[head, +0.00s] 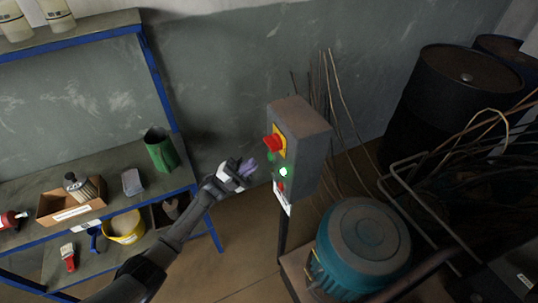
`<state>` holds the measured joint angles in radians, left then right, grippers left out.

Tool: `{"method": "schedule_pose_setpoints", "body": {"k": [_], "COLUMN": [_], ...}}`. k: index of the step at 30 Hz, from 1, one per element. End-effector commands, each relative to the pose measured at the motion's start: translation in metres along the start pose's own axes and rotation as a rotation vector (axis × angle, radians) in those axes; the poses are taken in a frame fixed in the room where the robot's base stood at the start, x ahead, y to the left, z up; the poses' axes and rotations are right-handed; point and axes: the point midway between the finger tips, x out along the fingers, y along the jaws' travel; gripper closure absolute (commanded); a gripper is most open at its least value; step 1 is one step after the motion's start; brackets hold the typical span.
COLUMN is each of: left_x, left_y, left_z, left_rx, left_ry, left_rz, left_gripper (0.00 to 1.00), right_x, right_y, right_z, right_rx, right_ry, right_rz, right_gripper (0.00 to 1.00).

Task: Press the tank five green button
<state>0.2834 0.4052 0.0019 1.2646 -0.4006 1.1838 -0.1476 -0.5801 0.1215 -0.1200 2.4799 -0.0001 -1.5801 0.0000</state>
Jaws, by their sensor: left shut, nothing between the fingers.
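A grey control box (305,140) stands on a post near the middle of the head view. Its left-facing panel carries a red knob (271,143) on a yellow plate, a bright green button (284,172) below it, and a red button (281,187) lower down. A white label (282,199) hangs at the bottom; its text is too small to read. My left gripper (248,168) is shut and empty, just left of the panel at about the green button's height. A gap seems to remain between fingertips and button. My right gripper is not in view.
A blue-framed shelf (150,65) on the left holds a green cup (161,150), a cardboard box (72,203) and a yellow tub (125,227). A teal motor (360,250) sits right of the post. Dark drums (455,95) and loose wires fill the right.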

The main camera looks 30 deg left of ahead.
Motion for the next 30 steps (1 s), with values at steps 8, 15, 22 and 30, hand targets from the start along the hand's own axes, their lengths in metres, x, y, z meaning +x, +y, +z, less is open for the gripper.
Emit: {"method": "schedule_pose_setpoints", "body": {"k": [8, 15, 22, 30], "left_x": [-0.015, -0.020, -0.019, -0.019], "left_y": [-0.012, -0.014, -0.014, -0.014], "left_z": [-0.012, -0.015, -0.014, -0.014], "left_rx": [0.000, 0.000, 0.000, 0.000], "left_ry": [0.000, 0.000, 0.000, 0.000], "left_rz": [0.000, 0.000, 0.000, 0.000], "left_gripper": [1.00, 1.00, 1.00, 1.00], "right_x": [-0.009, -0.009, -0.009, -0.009], "right_y": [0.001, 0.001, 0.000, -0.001], "right_z": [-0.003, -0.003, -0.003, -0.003], "right_rx": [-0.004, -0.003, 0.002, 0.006], "right_ry": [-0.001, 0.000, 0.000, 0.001], "right_rz": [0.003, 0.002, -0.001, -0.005], "right_gripper": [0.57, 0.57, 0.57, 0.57]}}
